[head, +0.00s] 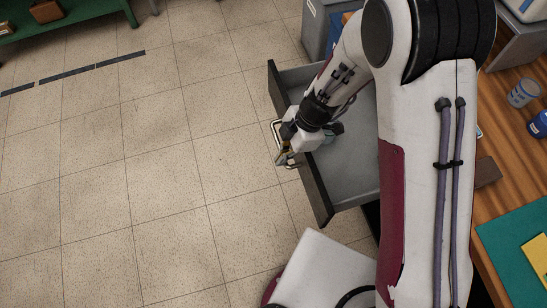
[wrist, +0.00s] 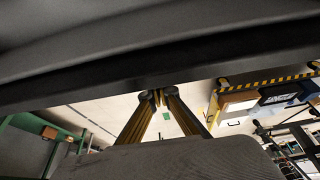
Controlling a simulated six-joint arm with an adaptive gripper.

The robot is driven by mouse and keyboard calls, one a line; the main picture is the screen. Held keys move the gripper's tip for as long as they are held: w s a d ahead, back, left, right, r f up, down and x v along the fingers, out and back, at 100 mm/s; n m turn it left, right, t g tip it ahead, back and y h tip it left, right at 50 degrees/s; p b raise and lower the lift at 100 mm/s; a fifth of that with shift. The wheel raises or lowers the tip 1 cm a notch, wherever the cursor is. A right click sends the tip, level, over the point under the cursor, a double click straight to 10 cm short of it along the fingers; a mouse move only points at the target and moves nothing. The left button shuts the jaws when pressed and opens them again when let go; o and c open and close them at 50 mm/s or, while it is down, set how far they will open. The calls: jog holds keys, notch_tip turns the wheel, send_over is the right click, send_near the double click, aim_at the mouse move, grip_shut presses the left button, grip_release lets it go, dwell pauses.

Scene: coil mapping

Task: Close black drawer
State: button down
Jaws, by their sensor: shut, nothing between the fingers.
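The black drawer (head: 318,187) stands pulled out of the desk in the head view, with its grey inside exposed. Its dark front panel faces left, and a pale metal loop handle (head: 276,133) sticks out from it. My gripper (head: 284,158) is at the lower part of the handle, on the outer side of the front panel. Its fingers are shut with nothing between them. Whether they touch the handle is unclear. In the wrist view the fingertips (wrist: 157,96) meet below a dark band across the picture, likely the drawer front seen very close.
A wooden desktop (head: 510,165) lies at right, with a blue jar (head: 540,124), a clear cup (head: 523,92) and a green mat (head: 520,245). A grey bin or cabinet (head: 318,32) stands behind the drawer. The tiled floor (head: 150,170) at left is clear.

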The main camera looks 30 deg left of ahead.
jog(key=w+d, duration=1.7)
jog(key=shift+w+d, duration=0.4)
jog(key=shift+s+a, duration=0.1)
jog(key=s+a, duration=2.1)
jog(key=shift+s+r, duration=0.15)
jog(key=shift+r, duration=0.1)
dwell(0.4)
jog(key=shift+a, duration=0.1)
dwell(0.5)
